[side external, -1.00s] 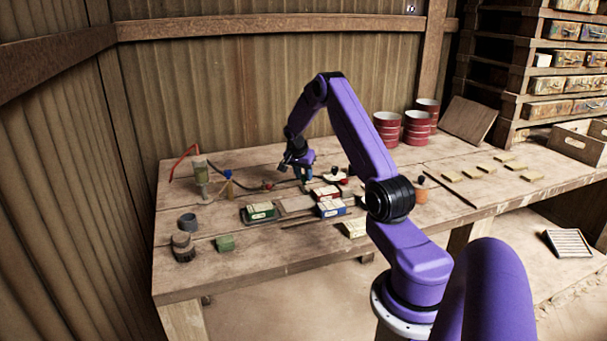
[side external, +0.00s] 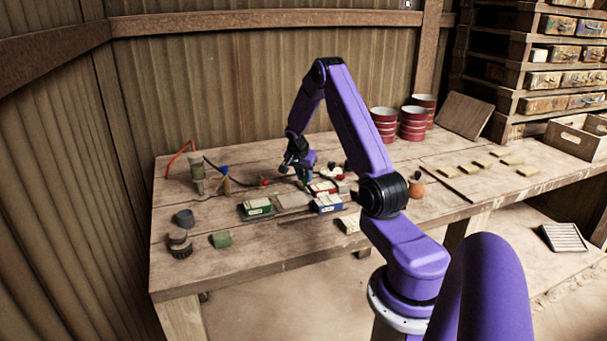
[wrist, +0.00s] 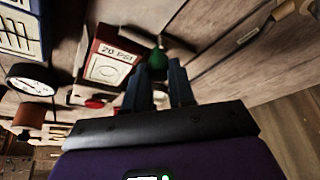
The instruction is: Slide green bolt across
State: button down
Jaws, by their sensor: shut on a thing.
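The green bolt's knob (wrist: 157,57) shows between my fingertips in the wrist view, beside the red-and-white block marked 20 PSI. My gripper (wrist: 157,66) is shut on it, with its two dark fingers on either side. In the side view my gripper (side external: 304,178) is low over the middle of the bench, behind the red block (side external: 322,188). The bolt's shaft and track are mostly hidden by my fingers.
A blue block (side external: 328,204) and a green block (side external: 257,207) lie in front of my gripper. A round gauge (wrist: 31,79) is at the left in the wrist view. Red tins (side external: 414,122) stand at the back right. Pale tiles (side external: 481,163) lie on the right.

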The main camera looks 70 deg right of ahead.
jog(key=shift+s+a, duration=0.1)
jog(key=shift+s, duration=0.05)
jog(key=c, duration=0.9)
grip_release()
jog(key=shift+c, duration=0.2)
jog(key=shift+a+r, duration=0.2)
jog(key=shift+r, duration=0.3)
jog(key=v, duration=1.6)
jog(key=shift+r, duration=0.2)
